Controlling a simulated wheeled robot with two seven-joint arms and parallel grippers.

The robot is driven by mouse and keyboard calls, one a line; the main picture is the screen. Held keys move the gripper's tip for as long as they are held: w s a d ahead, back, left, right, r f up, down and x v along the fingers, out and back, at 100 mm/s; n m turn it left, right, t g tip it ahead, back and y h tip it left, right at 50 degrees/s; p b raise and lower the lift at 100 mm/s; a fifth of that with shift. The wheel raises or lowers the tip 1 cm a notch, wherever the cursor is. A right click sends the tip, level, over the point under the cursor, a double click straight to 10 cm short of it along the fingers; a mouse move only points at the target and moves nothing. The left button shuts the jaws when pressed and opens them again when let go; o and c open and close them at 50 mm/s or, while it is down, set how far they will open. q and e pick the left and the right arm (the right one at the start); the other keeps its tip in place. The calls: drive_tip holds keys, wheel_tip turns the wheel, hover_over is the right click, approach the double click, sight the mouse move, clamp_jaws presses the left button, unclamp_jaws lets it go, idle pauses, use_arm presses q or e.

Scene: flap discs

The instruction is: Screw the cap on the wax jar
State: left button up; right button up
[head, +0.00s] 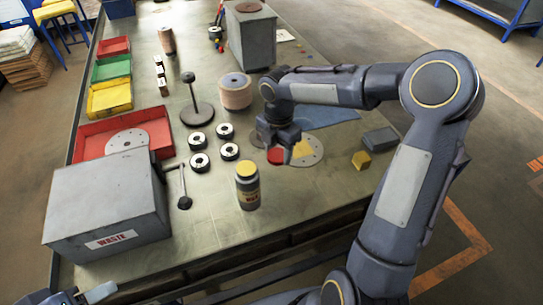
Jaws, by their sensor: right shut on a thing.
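The wax jar (248,193) stands upright near the front edge of the bench, a dark jar with a pale label and a yellow top. My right gripper (278,147) is behind and to the right of the jar, pointing down and shut. A round red piece, seemingly the cap (276,156), shows right at its fingertips; the fingers partly hide it. The red piece is apart from the jar. Part of my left gripper (92,295) shows at the bottom left corner, off the bench; its jaws are not clear.
A grey WASTE box (108,205) stands front left, with red, green and yellow trays behind it. Several small black-and-white rings (198,140) lie left of the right gripper. A flap disc (309,158), a yellow block (361,160) and a grey block (380,139) lie to its right.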

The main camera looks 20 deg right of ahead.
drive_tip(key=s+d+r, duration=0.1)
drive_tip(key=s+r, duration=0.2)
drive_tip(key=s, duration=0.2)
drive_tip(key=s+d+r+b, duration=0.1)
drive_tip(key=s+r, duration=0.2)
drive_tip(key=s, duration=0.3)
drive_tip(key=shift+d+r, duration=0.2)
drive_tip(key=shift+r, duration=0.05)
